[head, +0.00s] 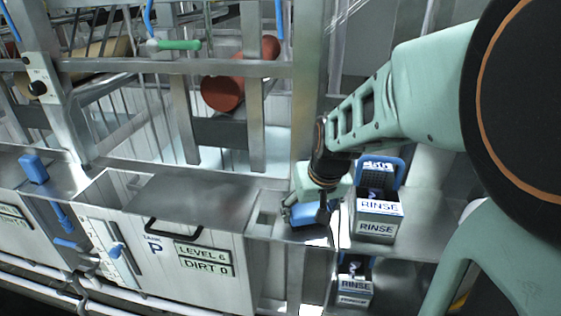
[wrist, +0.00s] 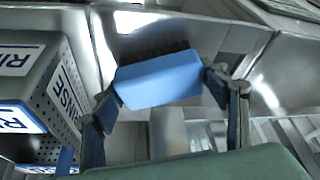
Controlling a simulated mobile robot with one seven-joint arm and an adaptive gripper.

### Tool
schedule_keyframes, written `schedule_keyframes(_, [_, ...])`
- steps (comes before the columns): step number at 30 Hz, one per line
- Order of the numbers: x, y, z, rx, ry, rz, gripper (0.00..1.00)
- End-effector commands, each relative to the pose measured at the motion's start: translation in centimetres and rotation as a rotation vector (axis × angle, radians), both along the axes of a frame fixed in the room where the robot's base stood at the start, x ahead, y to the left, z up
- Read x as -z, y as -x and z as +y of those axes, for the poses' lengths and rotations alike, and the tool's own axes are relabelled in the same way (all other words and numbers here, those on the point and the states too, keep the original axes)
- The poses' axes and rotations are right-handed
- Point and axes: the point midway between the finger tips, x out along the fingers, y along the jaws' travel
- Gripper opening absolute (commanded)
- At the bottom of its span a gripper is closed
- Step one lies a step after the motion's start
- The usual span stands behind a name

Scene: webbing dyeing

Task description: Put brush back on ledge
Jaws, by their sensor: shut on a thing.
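My gripper (head: 310,212) is low over the metal ledge (head: 430,222), just left of the upper rinse box. It is shut on the blue brush (head: 300,215). In the wrist view the brush (wrist: 160,80) shows as a blue block between the two fingers, with dark bristles on its far side. The bristles face a grey metal surface. I cannot tell whether they touch it. In the head view my gripper and arm hide part of the brush.
A perforated metal rinse box (head: 376,222) with a blue handle stands close to the right of my gripper. Another rinse box (head: 354,288) is below. A tank with a lid (head: 180,200) is to the left. A blue block (head: 33,168) sits at far left.

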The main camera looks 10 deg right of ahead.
Motion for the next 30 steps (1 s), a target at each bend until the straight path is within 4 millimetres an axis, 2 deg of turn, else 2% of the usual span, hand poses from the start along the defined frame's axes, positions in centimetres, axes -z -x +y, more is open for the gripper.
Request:
schedule_keyframes(12, [0.73, 0.13, -0.06, 0.0, 0.0, -0.002, 0.45])
schedule_keyframes(13, [0.73, 0.14, -0.06, 0.0, 0.0, -0.002, 0.69])
schedule_keyframes(17, [0.62, 0.15, -0.06, 0.001, 0.0, -0.001, 0.83])
schedule_keyframes(26, [0.56, 0.14, -0.06, 0.001, 0.0, -0.001, 0.85])
schedule_keyframes(30, [-0.16, 0.11, -0.06, 0.0, 0.0, -0.002, 0.85])
